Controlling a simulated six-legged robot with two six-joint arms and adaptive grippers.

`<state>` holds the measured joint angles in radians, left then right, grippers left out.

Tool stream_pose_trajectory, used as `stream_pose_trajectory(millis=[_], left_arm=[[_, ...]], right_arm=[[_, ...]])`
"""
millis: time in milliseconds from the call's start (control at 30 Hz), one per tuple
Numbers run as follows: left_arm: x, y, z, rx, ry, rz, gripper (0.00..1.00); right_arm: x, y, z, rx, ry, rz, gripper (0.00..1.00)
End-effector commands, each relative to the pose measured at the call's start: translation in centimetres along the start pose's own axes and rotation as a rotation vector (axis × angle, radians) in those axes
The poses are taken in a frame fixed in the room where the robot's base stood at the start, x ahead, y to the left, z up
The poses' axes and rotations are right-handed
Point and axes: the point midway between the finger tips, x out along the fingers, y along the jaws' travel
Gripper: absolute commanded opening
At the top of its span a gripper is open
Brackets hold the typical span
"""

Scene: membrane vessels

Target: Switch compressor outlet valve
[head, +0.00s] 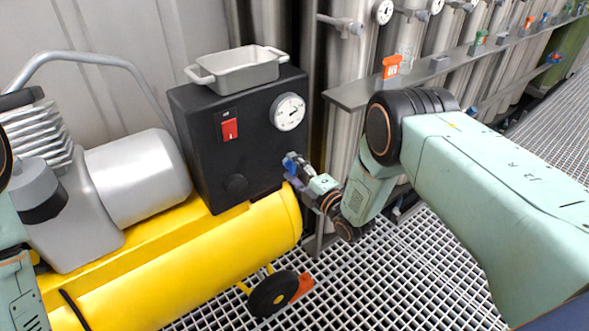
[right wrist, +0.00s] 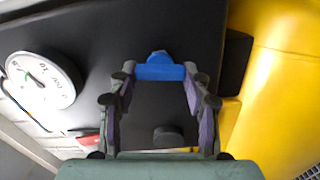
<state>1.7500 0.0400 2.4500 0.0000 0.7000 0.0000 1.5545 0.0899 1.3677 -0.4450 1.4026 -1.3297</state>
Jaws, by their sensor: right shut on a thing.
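The compressor outlet valve shows as a small blue handle (head: 289,162) on the right edge of the black control box (head: 195,125). My right gripper (head: 294,174) reaches it from the right and is shut on it. In the right wrist view, the blue handle (right wrist: 158,71) lies between the two fingertips, with the black box behind it. The valve's body is mostly hidden. Part of my left arm shows at the left edge of the head view, but its gripper is out of view.
The yellow compressor tank (head: 190,262) lies below the box. A pressure gauge (head: 288,111) and a red switch (head: 230,129) are on the box, and a grey tray (head: 240,74) stands on top. A metal shelf (head: 350,95) and steel vessels stand behind my right arm.

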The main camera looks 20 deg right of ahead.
Motion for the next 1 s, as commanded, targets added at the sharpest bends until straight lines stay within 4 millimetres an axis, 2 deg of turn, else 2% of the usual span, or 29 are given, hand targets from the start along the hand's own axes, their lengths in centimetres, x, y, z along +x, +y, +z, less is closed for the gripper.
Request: stream_pose_trajectory(millis=[267,300,567,867,1000], left_arm=[[0.0,0.0,0.0,0.0,0.0,0.0,0.72],[0.0,0.0,0.0,0.0,0.0,0.0,0.72],[0.0,0.0,0.0,0.0,0.0,0.0,0.72],[0.0,0.0,0.0,0.0,0.0,0.0,0.72],[0.0,0.0,0.0,0.0,0.0,0.0,0.72]], right_arm=[[-0.1,-0.1,0.0,-0.002,-0.001,-0.003,0.17],[-0.1,-0.1,0.0,-0.002,-0.001,-0.003,0.5],[0.0,-0.1,0.0,-0.001,-0.001,-0.001,0.72],[-0.1,0.0,0.0,0.0,0.0,-0.001,0.72],[-1.0,-0.1,0.1,0.001,-0.002,-0.001,0.72]])
